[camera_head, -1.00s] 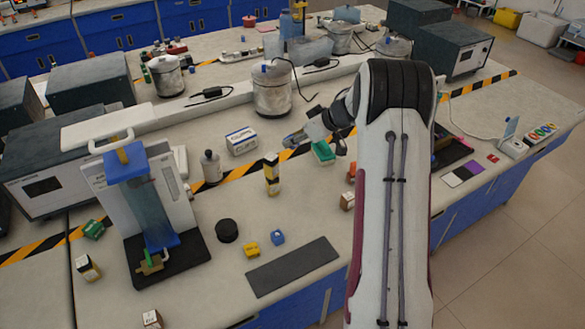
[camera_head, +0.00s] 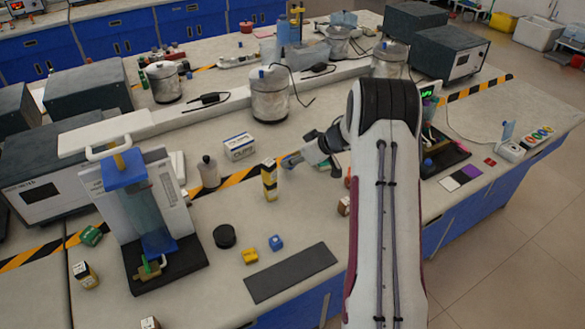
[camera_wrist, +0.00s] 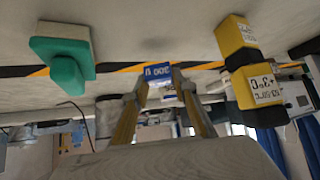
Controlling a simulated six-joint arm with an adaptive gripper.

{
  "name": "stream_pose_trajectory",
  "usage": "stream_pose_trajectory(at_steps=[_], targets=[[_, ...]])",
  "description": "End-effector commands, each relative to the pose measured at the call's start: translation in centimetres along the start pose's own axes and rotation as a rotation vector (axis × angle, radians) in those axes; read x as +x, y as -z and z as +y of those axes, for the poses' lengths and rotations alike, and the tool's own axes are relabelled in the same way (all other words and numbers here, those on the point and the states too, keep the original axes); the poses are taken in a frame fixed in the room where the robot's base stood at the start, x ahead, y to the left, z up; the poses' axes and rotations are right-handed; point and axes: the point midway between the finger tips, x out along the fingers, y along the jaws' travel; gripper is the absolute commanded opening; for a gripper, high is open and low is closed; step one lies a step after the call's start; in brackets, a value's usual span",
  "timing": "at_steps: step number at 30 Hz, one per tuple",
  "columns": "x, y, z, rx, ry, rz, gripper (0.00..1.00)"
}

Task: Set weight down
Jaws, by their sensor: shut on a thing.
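My gripper (camera_wrist: 160,100) is shut on a small blue block with white lettering, the weight (camera_wrist: 157,71), held between its two fingertips. In the head view, the weight (camera_head: 290,161) shows as a blue patch at the tip of my gripper (camera_head: 299,159). It is over the bench, just right of a yellow-and-black upright stack (camera_head: 269,181). That stack also shows on the right of the wrist view (camera_wrist: 240,42). I cannot tell the exact gap between the weight and the bench top.
A green-and-white block (camera_wrist: 63,58) lies near my gripper. A white labelled box (camera_head: 239,146) and a grey bottle (camera_head: 209,172) stand to the left.

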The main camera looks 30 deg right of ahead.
Motion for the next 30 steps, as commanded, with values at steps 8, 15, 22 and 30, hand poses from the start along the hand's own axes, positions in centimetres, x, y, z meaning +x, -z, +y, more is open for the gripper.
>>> stream_pose_trajectory(at_steps=[8, 15, 22, 30], targets=[[1.8, -1.8, 0.0, 0.002, 0.001, -0.001, 0.0], [2.5, -2.5, 0.0, -0.001, -0.001, 0.0, 0.0], [2.5, -2.5, 0.0, 0.0, -0.001, 0.0, 0.0], [2.8, -2.8, 0.0, 0.0, 0.0, -0.001, 0.44]])
